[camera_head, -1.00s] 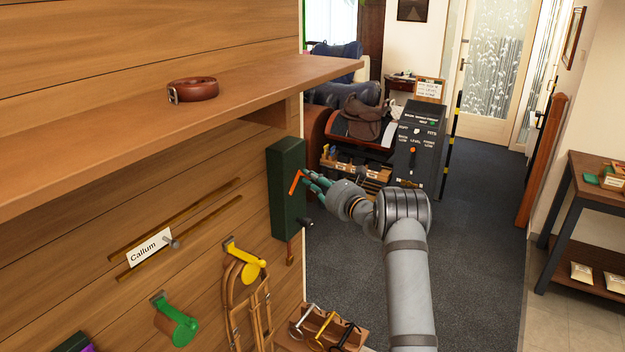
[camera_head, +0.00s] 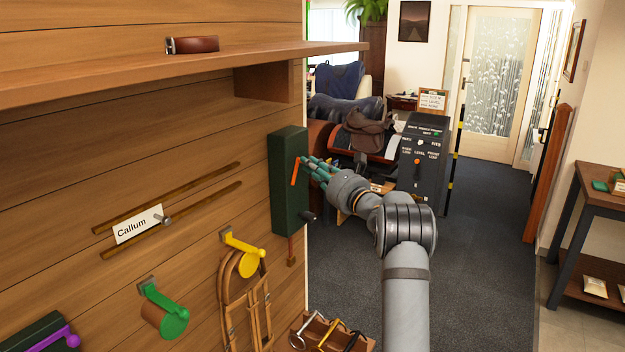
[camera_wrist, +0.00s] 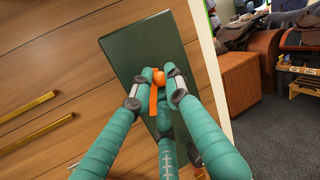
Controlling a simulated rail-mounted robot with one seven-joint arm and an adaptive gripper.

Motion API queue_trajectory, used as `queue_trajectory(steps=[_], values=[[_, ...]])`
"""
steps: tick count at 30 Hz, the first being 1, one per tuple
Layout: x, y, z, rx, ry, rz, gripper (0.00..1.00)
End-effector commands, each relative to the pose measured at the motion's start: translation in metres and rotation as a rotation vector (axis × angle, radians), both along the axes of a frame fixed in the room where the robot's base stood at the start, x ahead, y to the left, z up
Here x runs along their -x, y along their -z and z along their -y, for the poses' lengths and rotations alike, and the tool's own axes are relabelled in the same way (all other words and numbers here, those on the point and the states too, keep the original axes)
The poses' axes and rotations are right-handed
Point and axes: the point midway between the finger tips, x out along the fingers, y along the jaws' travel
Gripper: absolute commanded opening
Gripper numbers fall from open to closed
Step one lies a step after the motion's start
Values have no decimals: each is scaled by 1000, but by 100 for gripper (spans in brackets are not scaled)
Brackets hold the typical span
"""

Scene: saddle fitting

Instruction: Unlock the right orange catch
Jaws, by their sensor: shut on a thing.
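The right orange catch (camera_head: 296,172) is a thin orange lever on the front of a dark green box (camera_head: 287,207) on the wooden wall. My gripper (camera_head: 308,168) reaches the box from the right, its teal fingers at the catch. In the wrist view, the fingertips of my gripper (camera_wrist: 159,80) are shut around the orange catch (camera_wrist: 153,100). Its round orange knob shows between the tips, and its flat bar runs down from there. The green box (camera_wrist: 140,48) lies behind the fingers. The lower part of the catch is partly hidden by the fingers.
A black knob (camera_head: 307,215) sticks out low on the green box. A wooden shelf (camera_head: 190,75) with a brown strap (camera_head: 192,44) juts out above left. Yellow (camera_head: 243,247) and green (camera_head: 165,303) hooks stand out from the wall. The dark floor to the right is open.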

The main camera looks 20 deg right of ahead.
Motion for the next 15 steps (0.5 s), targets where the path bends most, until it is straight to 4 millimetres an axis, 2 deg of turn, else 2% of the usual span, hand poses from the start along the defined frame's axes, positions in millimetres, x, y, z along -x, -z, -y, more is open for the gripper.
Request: queue_trajectory(steps=[9,10,15], values=[[0,3,0,7,0,-6,0],[0,3,0,7,0,-6,16],[0,2,0,5,-1,-5,26]])
